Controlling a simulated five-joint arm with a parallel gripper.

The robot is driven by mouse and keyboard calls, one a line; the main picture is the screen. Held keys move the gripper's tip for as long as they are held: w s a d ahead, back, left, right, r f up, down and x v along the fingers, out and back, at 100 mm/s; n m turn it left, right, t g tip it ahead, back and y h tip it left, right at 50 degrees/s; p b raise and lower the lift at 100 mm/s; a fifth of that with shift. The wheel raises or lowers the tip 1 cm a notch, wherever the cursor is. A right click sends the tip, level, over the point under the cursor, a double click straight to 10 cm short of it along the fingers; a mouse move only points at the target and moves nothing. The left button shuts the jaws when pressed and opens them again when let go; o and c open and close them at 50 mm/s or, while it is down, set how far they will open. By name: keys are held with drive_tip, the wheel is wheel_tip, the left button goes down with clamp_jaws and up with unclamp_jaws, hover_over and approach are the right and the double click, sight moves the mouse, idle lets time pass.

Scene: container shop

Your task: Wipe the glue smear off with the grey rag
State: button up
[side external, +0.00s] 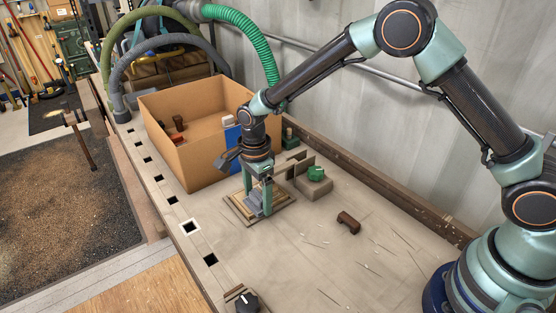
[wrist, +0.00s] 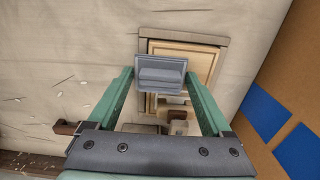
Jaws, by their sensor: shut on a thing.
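My gripper (side external: 257,203) points down over a small light wooden panel in a darker frame (side external: 232,209), left of centre on the bench. It is shut on the grey rag (side external: 252,199), a folded grey block between the green fingers. The rag also shows between the fingertips in the wrist view (wrist: 160,72), overlapping the left part of the framed panel (wrist: 205,64). I cannot tell whether the rag touches the panel. I see no glue smear; the rag and fingers hide part of the panel.
An open cardboard box (side external: 200,160) with small items stands just behind the panel. A green-topped block (side external: 316,174) and a brown piece (side external: 348,222) lie to the right. A black knob (side external: 246,301) is at the front edge. The bench's right front is mostly clear.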

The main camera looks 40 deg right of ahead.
drive_tip(key=shift+s, duration=0.55)
drive_tip(key=shift+w+r, duration=0.15)
drive_tip(key=shift+r, duration=3.95)
